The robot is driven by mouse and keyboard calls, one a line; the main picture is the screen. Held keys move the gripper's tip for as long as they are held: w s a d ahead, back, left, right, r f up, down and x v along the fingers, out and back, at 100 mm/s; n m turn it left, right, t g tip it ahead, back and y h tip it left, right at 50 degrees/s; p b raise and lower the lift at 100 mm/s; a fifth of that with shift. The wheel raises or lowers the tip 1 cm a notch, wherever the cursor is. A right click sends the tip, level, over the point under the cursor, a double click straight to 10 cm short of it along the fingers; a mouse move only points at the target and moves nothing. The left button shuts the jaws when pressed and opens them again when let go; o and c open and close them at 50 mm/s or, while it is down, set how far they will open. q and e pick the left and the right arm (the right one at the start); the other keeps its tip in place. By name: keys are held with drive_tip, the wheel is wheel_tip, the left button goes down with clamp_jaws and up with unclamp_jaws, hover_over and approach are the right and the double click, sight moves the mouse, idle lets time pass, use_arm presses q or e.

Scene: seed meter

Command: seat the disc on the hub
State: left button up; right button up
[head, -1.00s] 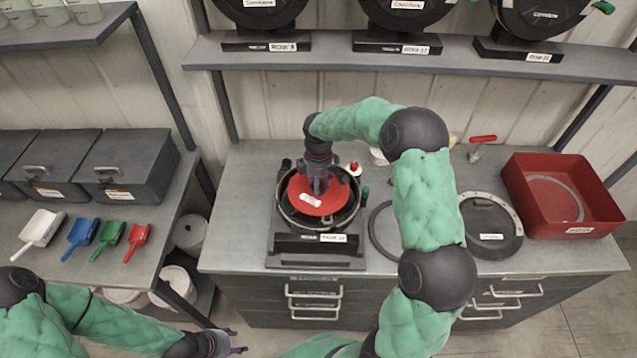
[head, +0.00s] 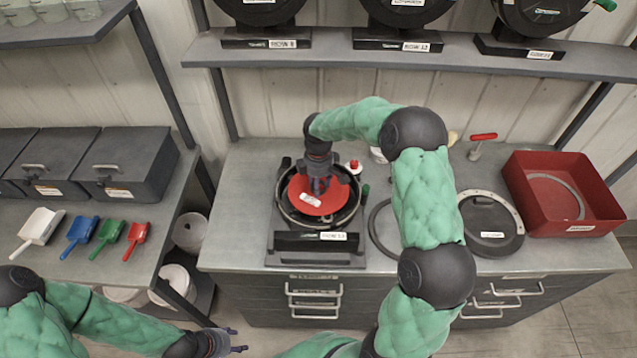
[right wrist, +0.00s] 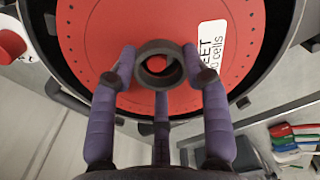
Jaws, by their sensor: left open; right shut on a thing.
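The red disc (head: 325,205) has a white label and lies over the round black housing of the seed meter (head: 318,242). The right wrist view shows the disc's face (right wrist: 95,40) with small holes near its rim and a dark collar (right wrist: 159,47) at its middle. My right gripper (head: 318,187) reaches down from above and its purple fingers are shut on that collar. The hub is hidden under the disc, and I cannot tell whether the disc touches it. My left gripper (head: 238,342) is open and empty, low in front of the benches.
A black ring (head: 378,232) and a round dark cover (head: 490,228) lie right of the meter. A red bin (head: 575,215) stands at the far right. A red-capped item (head: 355,167) stands close behind the housing. Coloured scoops (head: 80,235) lie on the left bench.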

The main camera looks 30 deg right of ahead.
drive_tip(key=shift+f+b, duration=0.65)
drive_tip(key=shift+f, duration=0.85)
idle(2.6)
drive_tip(key=o, duration=1.2)
drive_tip(key=c, duration=0.3)
drive_tip(key=shift+c, duration=1.4)
drive_tip(key=shift+o, duration=1.3)
